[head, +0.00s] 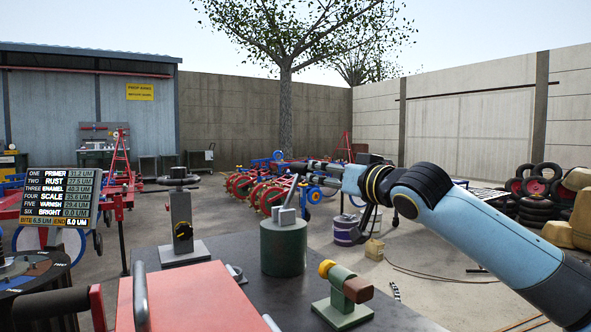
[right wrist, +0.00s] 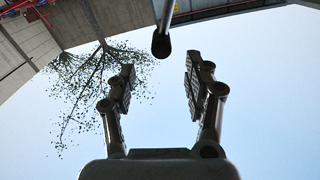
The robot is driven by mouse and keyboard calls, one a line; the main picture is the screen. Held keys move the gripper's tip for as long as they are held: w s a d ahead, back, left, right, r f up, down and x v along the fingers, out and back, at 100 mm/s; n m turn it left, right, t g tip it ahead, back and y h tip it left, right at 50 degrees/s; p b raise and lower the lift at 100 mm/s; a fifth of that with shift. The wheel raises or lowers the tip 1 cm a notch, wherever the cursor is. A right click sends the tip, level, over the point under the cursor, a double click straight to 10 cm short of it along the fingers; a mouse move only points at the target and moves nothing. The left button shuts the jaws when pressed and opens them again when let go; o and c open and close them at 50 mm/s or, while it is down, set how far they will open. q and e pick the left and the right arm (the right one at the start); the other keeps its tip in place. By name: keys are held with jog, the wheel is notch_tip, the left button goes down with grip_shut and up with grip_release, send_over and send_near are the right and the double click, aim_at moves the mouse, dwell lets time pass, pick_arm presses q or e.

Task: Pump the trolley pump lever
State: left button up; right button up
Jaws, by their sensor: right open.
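My right gripper (head: 318,166) reaches in from the right, level and pointing left, above the bench. In the right wrist view the two fingers (right wrist: 161,85) are spread with nothing between their pads. A thin grey rod with a dark rounded end (right wrist: 162,43) comes from the top of that view and ends just beyond the fingertips, apart from them. It looks like the lever. In the head view a short tilted lever (head: 293,189) rises from a grey block on a dark green cylinder (head: 283,247), close below the gripper. I cannot confirm it is the trolley pump's. My left gripper is out of view.
A grey post on a plate (head: 182,222) stands left of the cylinder. A small stand with a red-brown roller (head: 357,289) is in front right. A red box (head: 185,300) fills the near bench. Red and blue machinery stands behind. Sky above the gripper is open.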

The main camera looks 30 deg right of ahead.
aim_at(302, 169)
jog(key=w+b, duration=0.2)
jog(key=w, duration=0.7)
jog(key=shift+w, duration=0.2)
jog(key=shift+w+r, duration=0.1)
jog(key=shift+w, duration=0.45)
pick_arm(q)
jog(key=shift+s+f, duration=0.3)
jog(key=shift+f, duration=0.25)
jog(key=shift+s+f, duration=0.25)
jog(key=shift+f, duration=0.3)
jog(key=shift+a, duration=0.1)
pick_arm(e)
grip_shut()
